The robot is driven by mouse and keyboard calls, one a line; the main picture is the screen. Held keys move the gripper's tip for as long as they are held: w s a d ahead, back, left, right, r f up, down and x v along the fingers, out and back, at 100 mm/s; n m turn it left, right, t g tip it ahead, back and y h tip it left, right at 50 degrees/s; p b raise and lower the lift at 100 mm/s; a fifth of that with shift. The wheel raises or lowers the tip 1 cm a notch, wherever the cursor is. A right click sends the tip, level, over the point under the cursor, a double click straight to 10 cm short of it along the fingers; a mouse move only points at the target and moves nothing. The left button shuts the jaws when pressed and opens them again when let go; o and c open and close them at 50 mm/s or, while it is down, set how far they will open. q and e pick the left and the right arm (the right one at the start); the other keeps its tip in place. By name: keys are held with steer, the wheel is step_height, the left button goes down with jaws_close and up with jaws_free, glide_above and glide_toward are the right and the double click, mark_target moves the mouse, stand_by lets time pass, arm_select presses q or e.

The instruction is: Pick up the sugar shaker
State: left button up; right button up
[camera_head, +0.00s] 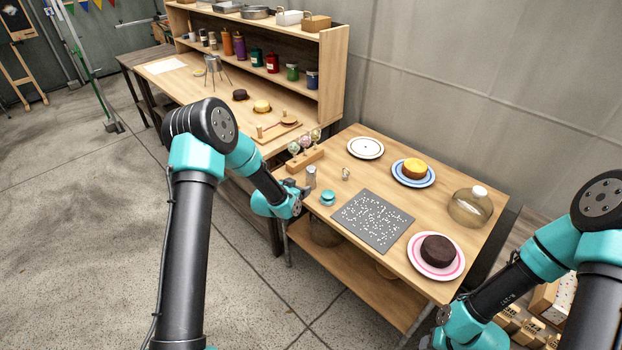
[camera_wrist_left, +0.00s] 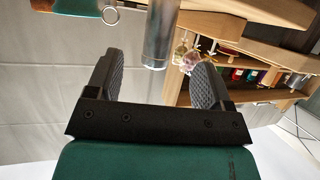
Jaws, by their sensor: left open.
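The sugar shaker (camera_head: 311,176) is a small metallic cylinder standing upright near the left edge of the light wooden table (camera_head: 463,262). My left gripper (camera_head: 303,187) is right beside it, on its near left side. In the left wrist view the gripper (camera_wrist_left: 158,82) is open, its two dark padded fingers apart. The silvery sugar shaker (camera_wrist_left: 159,38) shows ahead of the gap between the fingertips, and nothing is gripped. My right arm comes in at the lower right, and its fingers cannot be made out.
A teal round object (camera_head: 328,198) and a small ringed item (camera_head: 346,174) stand close to the shaker. A wooden rack with several lollipop-like items (camera_head: 304,160) is just behind it. A speckled grey mat (camera_head: 374,221), plated cakes and a glass dome (camera_head: 470,207) fill the right side.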

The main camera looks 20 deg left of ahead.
mark_target(308, 182)
arm_select(q)
steer(key=shift+x, duration=2.6)
steer(key=shift+w+d, duration=0.1)
steer(key=shift+x, duration=2.55)
steer(key=shift+f, duration=0.15)
steer(key=c, duration=1.1)
